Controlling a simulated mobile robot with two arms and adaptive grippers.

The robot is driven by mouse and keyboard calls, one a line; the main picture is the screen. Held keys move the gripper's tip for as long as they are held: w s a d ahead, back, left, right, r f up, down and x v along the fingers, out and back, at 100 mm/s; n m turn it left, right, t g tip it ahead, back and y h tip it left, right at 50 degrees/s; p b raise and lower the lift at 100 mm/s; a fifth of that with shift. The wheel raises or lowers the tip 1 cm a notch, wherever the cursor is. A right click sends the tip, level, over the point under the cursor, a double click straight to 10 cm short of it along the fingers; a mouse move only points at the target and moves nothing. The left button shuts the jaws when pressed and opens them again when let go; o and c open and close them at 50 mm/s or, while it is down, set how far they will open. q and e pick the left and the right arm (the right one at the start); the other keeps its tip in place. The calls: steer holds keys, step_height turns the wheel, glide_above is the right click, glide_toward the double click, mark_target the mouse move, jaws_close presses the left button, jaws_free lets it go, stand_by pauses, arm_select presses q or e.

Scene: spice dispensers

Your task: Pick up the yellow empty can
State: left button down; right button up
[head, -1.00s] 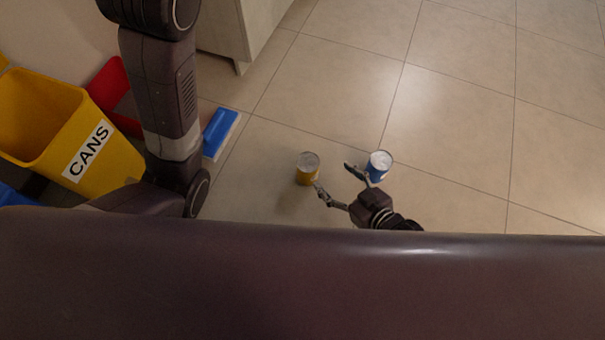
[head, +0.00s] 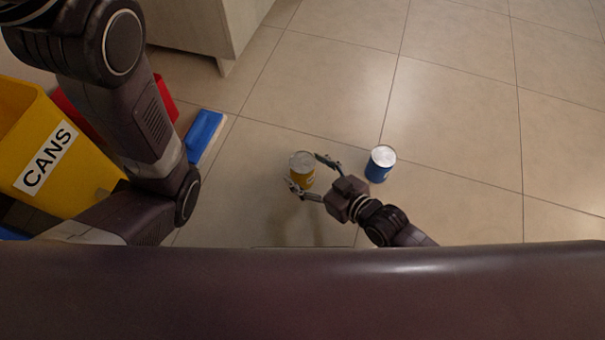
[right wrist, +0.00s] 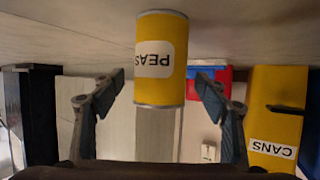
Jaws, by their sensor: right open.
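The yellow can (head: 302,174) stands on the tiled floor in the head view. My right gripper (head: 308,171) is open, with one finger on each side of the can. In the right wrist view the picture is upside down, and the yellow can (right wrist: 161,84), labelled PEAS, shows between the two spread fingers (right wrist: 160,95). I see no clear contact between the fingers and the can. My left arm comes in at the left of the head view, but its gripper is not in view.
A blue can (head: 380,165) stands on the floor just right of my right gripper. A yellow bin (head: 88,180) labelled CANS, a red bin (head: 166,99) and a blue object (head: 203,133) are at the left. A cabinet (head: 196,32) is at the back. Floor to the right is clear.

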steer(key=shift+b+x, duration=0.5)
steer(key=shift+x, duration=0.6)
steer(key=shift+c, duration=0.3)
steer(key=c, duration=1.2)
